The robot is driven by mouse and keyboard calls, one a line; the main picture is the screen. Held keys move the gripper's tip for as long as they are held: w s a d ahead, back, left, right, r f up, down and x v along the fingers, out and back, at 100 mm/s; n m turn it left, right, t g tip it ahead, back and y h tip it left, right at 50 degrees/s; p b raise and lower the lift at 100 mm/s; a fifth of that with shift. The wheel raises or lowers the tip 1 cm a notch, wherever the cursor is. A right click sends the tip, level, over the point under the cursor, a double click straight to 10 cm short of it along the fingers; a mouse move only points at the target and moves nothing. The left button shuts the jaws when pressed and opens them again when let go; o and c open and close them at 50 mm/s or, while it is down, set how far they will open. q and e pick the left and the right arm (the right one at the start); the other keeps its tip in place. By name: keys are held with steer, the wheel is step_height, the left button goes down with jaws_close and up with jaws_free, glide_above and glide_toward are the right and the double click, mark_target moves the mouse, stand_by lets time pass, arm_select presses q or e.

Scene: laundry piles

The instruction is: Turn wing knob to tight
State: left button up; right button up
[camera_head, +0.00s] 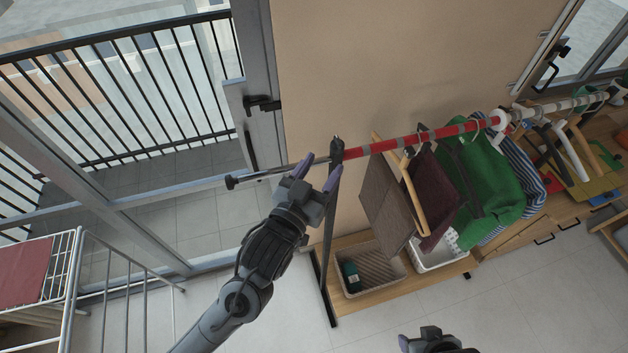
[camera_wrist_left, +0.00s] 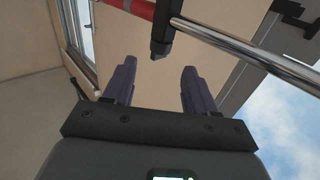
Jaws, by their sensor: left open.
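The wing knob (camera_wrist_left: 160,47) is a small dark piece below the clamp on the rail in the left wrist view. In the head view the dark clamp (camera_head: 337,147) sits where the red-and-grey rail (camera_head: 455,130) meets a thinner silver rod (camera_head: 272,171). My left gripper (camera_head: 318,171) is open just below the rail, beside the clamp. In the left wrist view its fingers (camera_wrist_left: 159,68) stand apart, with the knob just beyond the tips, roughly between them. The knob's turn angle cannot be told. My right gripper (camera_head: 437,338) is partly cut off at the bottom edge.
Clothes on hangers, including a green garment (camera_head: 490,180), hang on the rail to the right. A dark upright post (camera_head: 328,250) stands right of my left arm. Baskets (camera_head: 372,270) sit on a low wooden shelf. A white drying rack (camera_head: 110,275) stands at left.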

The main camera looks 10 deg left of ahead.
arm_select(q)
steer(key=shift+v, duration=1.35)
steer(key=s+a+f+g+y+p, duration=0.2)
steer(key=s+a+f+g+p, duration=0.1)
steer(key=s+a, duration=0.3)
steer(key=s+a+f+n+g+y+p, duration=0.1)
steer(key=s+a+f+g, duration=0.4)
steer(key=s, duration=0.5)
steer(key=s+a+f+n+g+y+p, duration=0.1)
steer(key=s+a+f+g+y+p, duration=0.2)
steer(key=s+a+f+g+p, duration=0.2)
steer(key=s+a+p, duration=0.1)
steer(key=s+a, duration=0.1)
steer(key=s, duration=0.1)
steer(key=shift+f+y, duration=0.3)
